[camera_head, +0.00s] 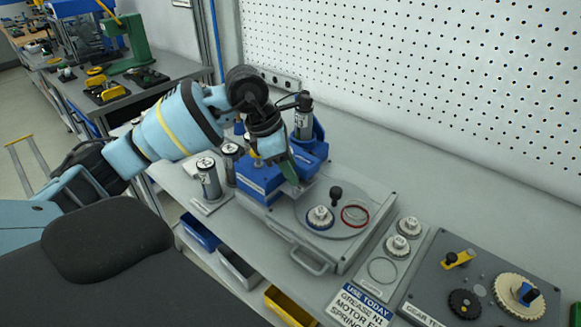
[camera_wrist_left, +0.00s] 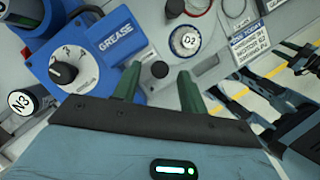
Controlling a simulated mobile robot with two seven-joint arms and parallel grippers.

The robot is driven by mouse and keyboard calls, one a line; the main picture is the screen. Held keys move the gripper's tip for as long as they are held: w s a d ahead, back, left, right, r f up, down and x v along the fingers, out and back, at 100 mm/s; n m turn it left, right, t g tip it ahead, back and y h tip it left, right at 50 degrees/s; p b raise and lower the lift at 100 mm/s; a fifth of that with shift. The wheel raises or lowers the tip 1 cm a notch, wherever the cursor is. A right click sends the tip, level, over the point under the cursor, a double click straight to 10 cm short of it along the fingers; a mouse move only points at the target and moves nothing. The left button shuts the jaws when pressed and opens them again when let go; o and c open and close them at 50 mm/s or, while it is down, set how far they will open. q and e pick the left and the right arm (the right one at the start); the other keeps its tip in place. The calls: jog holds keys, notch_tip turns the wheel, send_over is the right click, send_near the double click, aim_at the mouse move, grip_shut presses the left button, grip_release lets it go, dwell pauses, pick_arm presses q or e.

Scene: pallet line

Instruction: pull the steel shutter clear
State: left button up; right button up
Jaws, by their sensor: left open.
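My left gripper (camera_head: 289,172) reaches down beside the blue grease unit (camera_head: 262,178), over the grey machine housing. In the left wrist view its two green fingers (camera_wrist_left: 160,78) are apart. A small black knob (camera_wrist_left: 160,69) shows between and just beyond the fingertips, on a pale grey metal part (camera_wrist_left: 150,52) beside the grease unit. This part looks like the steel shutter, but its outline is not clear. I cannot tell whether the fingers touch the knob. In the head view the gripper hides this spot.
A round plate (camera_head: 300,200) on the housing carries a labelled gear (camera_head: 320,217), a black upright knob (camera_head: 336,194) and a red ring (camera_head: 355,215). Labelled canisters (camera_head: 208,178) stand left of the grease unit. A gear test panel (camera_head: 482,284) lies at right.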

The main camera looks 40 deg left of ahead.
pick_arm(q)
jog(key=shift+w+d+f, duration=0.1)
jog(key=shift+d+f, duration=0.05)
jog(key=shift+f, duration=0.3)
grip_shut()
